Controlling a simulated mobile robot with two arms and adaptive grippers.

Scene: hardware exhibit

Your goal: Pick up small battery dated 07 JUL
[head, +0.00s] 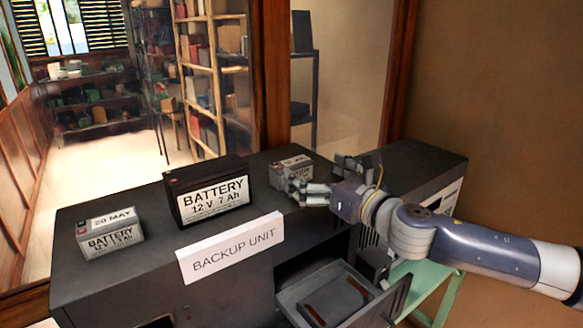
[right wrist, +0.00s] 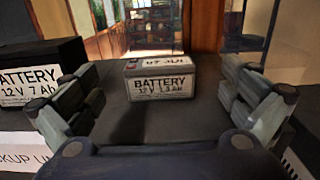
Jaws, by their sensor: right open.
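The small grey battery dated JUL (head: 290,168) stands on the dark cabinet top, toward the back right. It also shows in the right wrist view (right wrist: 160,82), upright, its front label reading BATTERY 12 V. My right gripper (head: 325,178) reaches in from the right and is open. In the right wrist view its fingers (right wrist: 158,100) are spread to either side of the battery, which stands a little beyond them, apparently untouched. In the head view the fingers hide part of the battery's right and lower side. My left gripper is not in view.
A larger black battery (head: 208,190) stands left of it, and a small grey battery dated 20 MAY (head: 110,232) farther left. A BACKUP UNIT sign (head: 230,247) stands at the front edge. An open drawer (head: 335,293) juts out below. A glass-fronted room lies behind.

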